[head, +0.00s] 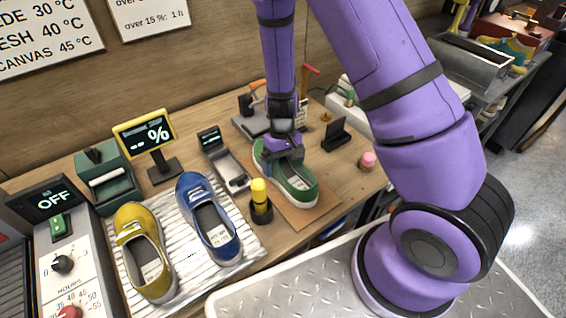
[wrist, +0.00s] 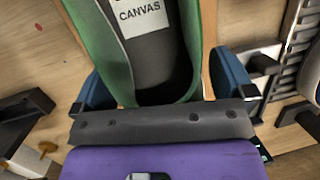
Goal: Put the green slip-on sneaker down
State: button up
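A yellow sneaker (head: 131,220) and a blue sneaker (head: 190,190) lie on a ribbed white tray (head: 178,290) at left. A yellow-capped marker in a black holder (head: 261,212) stands close left of the green sneaker. A black stand (head: 336,135) and pink-topped item (head: 367,160) are at right.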

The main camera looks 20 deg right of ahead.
jog(key=v, duration=1.2)
jog(key=shift+r, duration=0.3)
jog(key=s+d+r+t, duration=0.1)
jog(key=s+r+t, duration=0.15)
jog(key=r, duration=0.95)
jog(key=s+d+r+t, duration=0.2)
jog(key=s+r, duration=0.6)
jog(key=s, duration=0.2)
jog(key=s+d+r+m+t+h, duration=0.1)
jog(key=s+d+r+t, duration=0.1)
jog(key=s+r, duration=0.7)
jog(key=shift+s+d+m+t, duration=0.3)
jog(key=shift+s+d+t, duration=0.05)
jog(key=shift+t, duration=0.5)
jog(key=shift+r, duration=0.15)
